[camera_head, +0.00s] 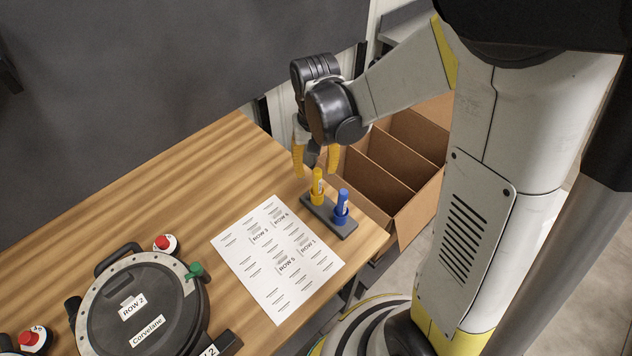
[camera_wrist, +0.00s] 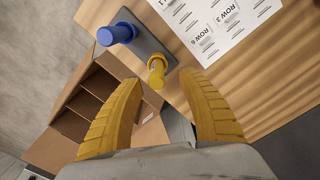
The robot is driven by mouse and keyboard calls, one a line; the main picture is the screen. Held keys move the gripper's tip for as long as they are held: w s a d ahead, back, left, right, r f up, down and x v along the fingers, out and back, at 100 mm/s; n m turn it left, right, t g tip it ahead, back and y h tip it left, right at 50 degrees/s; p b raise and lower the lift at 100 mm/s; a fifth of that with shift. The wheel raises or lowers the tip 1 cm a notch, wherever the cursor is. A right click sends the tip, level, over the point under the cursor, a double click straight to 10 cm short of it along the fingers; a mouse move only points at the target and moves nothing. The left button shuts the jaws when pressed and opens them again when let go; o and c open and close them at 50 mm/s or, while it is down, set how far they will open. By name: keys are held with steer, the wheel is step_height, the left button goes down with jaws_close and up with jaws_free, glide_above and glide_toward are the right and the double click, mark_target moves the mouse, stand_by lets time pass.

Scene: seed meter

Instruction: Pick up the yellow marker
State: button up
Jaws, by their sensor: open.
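The yellow marker (camera_head: 318,184) stands upright in a dark grey holder (camera_head: 332,222) near the table's right edge. The blue marker (camera_head: 341,205) stands beside it in the same holder. My gripper (camera_head: 316,172) is open and empty, with its yellow fingers pointing down just above and behind the yellow marker. In the wrist view the yellow marker (camera_wrist: 157,72) shows beyond and between the two fingertips of my gripper (camera_wrist: 158,78), apart from them. The blue marker (camera_wrist: 117,33) is up and to the left of it there.
A printed sheet (camera_head: 277,258) lies left of the holder. A round black seed meter (camera_head: 140,305) and a red button (camera_head: 164,243) are further left. An open divided cardboard box (camera_head: 405,165) stands beyond the table's right edge. The table's back left is clear.

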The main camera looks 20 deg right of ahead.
mark_target(317, 180)
steer(key=f+b, duration=0.1)
steer(key=f, duration=0.4)
steer(key=shift+d+b, duration=0.2)
steer(key=shift+b, duration=0.15)
steer(key=shift+r, duration=0.1)
steer(key=shift+s, duration=0.1)
jaws_close()
